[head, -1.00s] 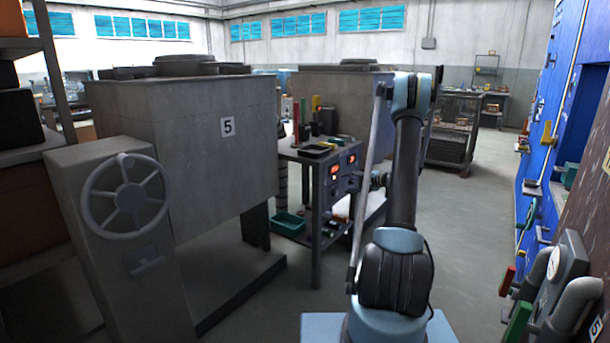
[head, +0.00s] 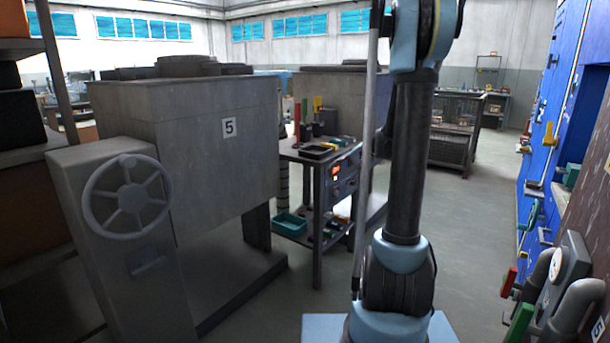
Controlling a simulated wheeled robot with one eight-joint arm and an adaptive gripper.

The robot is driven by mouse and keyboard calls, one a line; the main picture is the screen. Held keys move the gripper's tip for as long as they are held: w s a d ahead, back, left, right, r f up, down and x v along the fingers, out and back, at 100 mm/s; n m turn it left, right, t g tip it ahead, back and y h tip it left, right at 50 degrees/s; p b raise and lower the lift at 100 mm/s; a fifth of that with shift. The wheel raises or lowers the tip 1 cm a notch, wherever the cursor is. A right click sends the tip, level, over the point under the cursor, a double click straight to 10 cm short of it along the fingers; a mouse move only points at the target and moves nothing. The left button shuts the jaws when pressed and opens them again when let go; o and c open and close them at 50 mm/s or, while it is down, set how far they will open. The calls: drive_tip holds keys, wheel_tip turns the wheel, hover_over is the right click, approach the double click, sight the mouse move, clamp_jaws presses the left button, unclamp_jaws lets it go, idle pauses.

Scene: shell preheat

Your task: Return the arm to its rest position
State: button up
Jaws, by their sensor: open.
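My arm stands upright at the centre right of the head view, on its light blue base. Its dark upper link rises nearly straight to a blue joint at the top edge of the picture. My gripper is not in view; the far part of the arm lies outside the picture or is hidden behind its own links. No held object shows.
A large grey furnace (head: 190,150) marked 5 stands at left, with a handwheel (head: 127,197) on a grey post. A tool cart (head: 318,172) is beyond it. A blue wall panel (head: 552,120) and a gauge with pipes (head: 556,268) are at right. The floor (head: 475,225) between is clear.

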drive_tip(key=s+n+g+h, duration=0.2)
drive_tip(key=s+n+h, duration=0.15)
drive_tip(key=s, duration=1.95)
drive_tip(key=s+d+f+h, duration=0.2)
drive_tip(key=s+f, duration=0.1)
drive_tip(key=s, duration=0.6)
drive_tip(key=s+d+f+n+h, duration=0.1)
drive_tip(key=s+f, duration=0.3)
drive_tip(key=s, duration=0.4)
drive_tip(key=shift+s+d+g+h, duration=0.4)
drive_tip(key=shift+d+h, duration=0.25)
drive_tip(key=shift+d, duration=0.2)
drive_tip(key=shift+f+n, duration=0.1)
drive_tip(key=shift+n, duration=0.15)
